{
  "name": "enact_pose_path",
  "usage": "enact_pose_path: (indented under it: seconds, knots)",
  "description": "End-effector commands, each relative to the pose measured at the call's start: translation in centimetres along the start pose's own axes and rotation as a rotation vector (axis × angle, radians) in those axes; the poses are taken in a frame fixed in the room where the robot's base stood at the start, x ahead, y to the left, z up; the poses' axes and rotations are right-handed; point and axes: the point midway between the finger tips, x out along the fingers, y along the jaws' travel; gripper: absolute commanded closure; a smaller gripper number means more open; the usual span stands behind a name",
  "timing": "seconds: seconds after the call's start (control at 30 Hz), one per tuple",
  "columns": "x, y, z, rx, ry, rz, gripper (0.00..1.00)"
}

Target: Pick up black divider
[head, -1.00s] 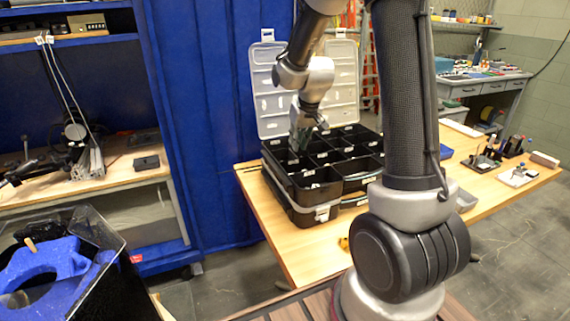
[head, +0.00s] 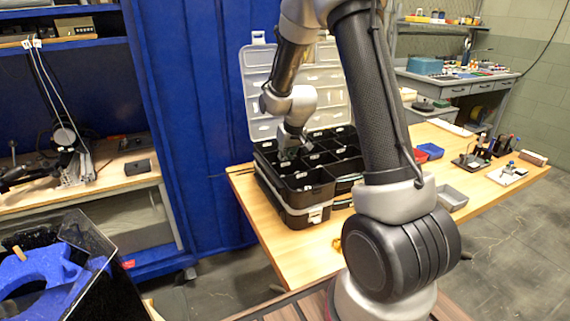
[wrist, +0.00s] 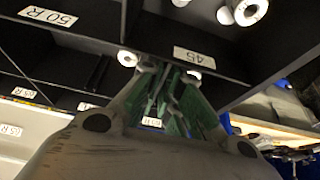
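A black compartment case (head: 308,197) stands on the wooden table with its clear lid raised behind it. Black dividers split its inside into several compartments. My gripper (head: 288,154) points down into the case's left part. In the wrist view, its green-padded fingers (wrist: 168,78) reach in close to a black divider wall (wrist: 228,62) with a white label reading 45. The fingers converge towards their tips. Whether they touch or hold a divider is unclear. White round parts (wrist: 244,10) lie in nearby compartments. Which wall is the loose divider cannot be told.
Red and blue bins (head: 430,151), a grey tray (head: 452,198) and small tool stands (head: 480,155) are on the table's right side. A blue partition (head: 195,130) stands to the left, and a grey workbench (head: 460,86) is behind.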

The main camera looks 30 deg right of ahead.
Motion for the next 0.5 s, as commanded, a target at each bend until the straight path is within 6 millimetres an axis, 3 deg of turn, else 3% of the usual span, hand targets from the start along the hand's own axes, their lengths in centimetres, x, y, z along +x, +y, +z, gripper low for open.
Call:
enact_pose_path:
  seconds: [0.37, 0.5]
  knots:
    - [-0.1, 0.0, 0.0, 0.000, 0.000, 0.000, 1.00]
    - [-1.3, 0.0, -0.6, 0.000, 0.004, 0.000, 1.00]
